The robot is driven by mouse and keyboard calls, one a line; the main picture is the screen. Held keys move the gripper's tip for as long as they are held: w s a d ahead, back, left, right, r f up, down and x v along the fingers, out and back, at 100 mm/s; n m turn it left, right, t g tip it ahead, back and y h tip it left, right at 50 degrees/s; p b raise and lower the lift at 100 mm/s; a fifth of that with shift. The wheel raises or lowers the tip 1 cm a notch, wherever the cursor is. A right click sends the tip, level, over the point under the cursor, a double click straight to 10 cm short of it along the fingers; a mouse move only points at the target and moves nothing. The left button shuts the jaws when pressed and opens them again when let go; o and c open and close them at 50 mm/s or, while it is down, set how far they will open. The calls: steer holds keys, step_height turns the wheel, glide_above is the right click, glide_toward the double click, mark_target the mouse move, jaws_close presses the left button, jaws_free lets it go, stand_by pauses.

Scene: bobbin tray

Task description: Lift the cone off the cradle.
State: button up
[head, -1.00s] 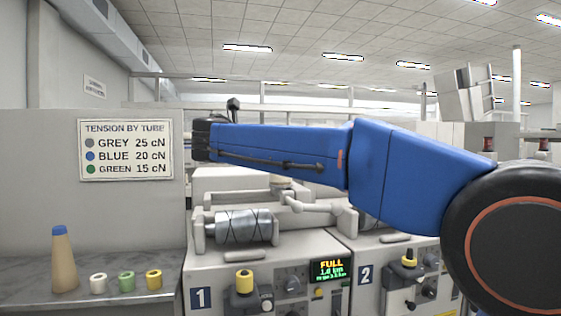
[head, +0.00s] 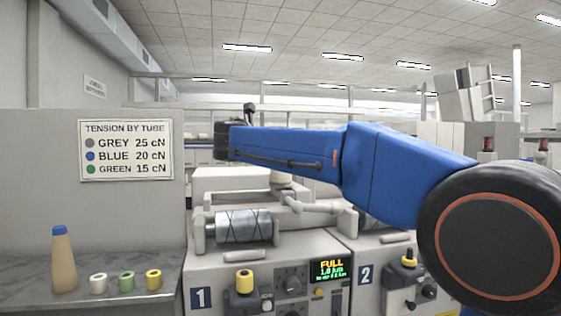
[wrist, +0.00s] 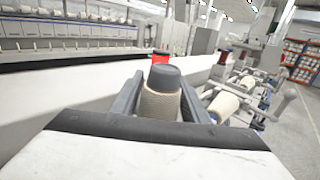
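In the wrist view the cone (wrist: 160,104) is wound with pale beige yarn and has a dark grey tube end on top. It stands between the two dark fingers of my gripper (wrist: 165,100), which press against its sides. Its lower end is hidden behind the gripper body.
A blue-tipped cone tube (head: 62,258) and white, green and yellow small bobbins stand on the grey shelf (head: 30,270) at left. Unit 1's display (head: 329,270) reads FULL. Unit 2 is to the right. The wrist view shows other cones (wrist: 228,104) at right.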

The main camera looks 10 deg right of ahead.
jaws_close()
step_height(320, 180, up, 12)
steer(key=shift+f, duration=0.15)
stand_by(0.5)
